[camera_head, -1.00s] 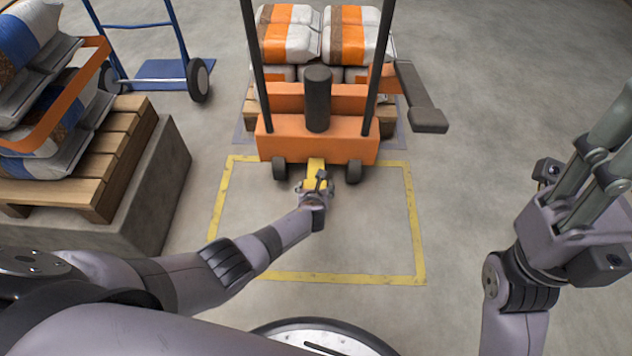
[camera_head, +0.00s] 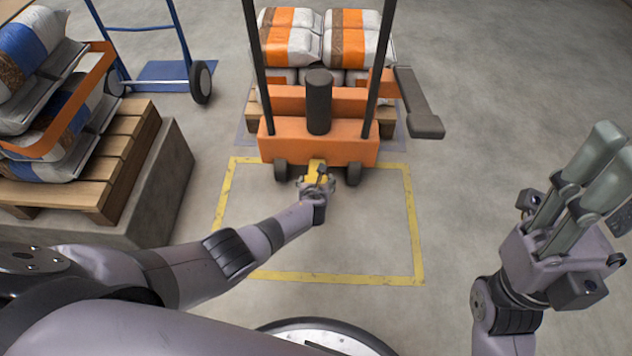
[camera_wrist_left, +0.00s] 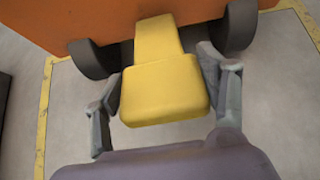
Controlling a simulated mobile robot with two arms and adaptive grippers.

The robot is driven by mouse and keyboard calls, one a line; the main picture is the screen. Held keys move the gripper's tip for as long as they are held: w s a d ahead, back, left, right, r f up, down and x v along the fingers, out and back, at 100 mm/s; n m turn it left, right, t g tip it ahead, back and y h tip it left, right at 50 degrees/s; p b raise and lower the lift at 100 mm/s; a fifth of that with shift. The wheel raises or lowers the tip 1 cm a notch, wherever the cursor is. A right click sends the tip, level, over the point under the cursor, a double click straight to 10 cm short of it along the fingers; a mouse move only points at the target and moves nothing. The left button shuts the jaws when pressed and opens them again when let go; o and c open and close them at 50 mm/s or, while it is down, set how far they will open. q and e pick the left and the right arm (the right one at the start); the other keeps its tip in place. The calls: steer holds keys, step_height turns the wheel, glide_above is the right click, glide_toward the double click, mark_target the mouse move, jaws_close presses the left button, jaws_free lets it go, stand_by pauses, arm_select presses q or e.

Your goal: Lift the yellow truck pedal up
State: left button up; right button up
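The yellow pedal (camera_head: 317,171) sticks out low from the front of the orange pallet truck (camera_head: 318,141), between its two dark wheels. In the left wrist view the pedal (camera_wrist_left: 165,88) fills the middle, with a wide pad towards me. My left gripper (camera_head: 316,184) is at the pedal. In the left wrist view its fingers (camera_wrist_left: 165,105) stand apart, one on each side of the pad.
A yellow floor outline (camera_head: 416,230) surrounds the area before the truck. Bags (camera_head: 290,45) are stacked behind the truck. A wooden pallet (camera_head: 95,165) on a concrete block stands at the left, with a blue hand truck (camera_head: 165,70) behind. Floor at the right is clear.

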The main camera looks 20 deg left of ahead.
arm_select(q)
steer(key=shift+o, duration=1.2)
steer(key=shift+w+a+r, duration=0.1)
steer(key=shift+w+r, duration=0.15)
steer(key=shift+r, duration=0.15)
steer(key=shift+o, duration=1)
steer(key=shift+s+f, duration=0.1)
steer(key=shift+f, duration=0.05)
steer(key=shift+s, duration=0.1)
steer(key=shift+s, duration=0.15)
steer(key=v, duration=1.1)
steer(key=shift+s+r, duration=0.2)
steer(key=shift+r, duration=0.05)
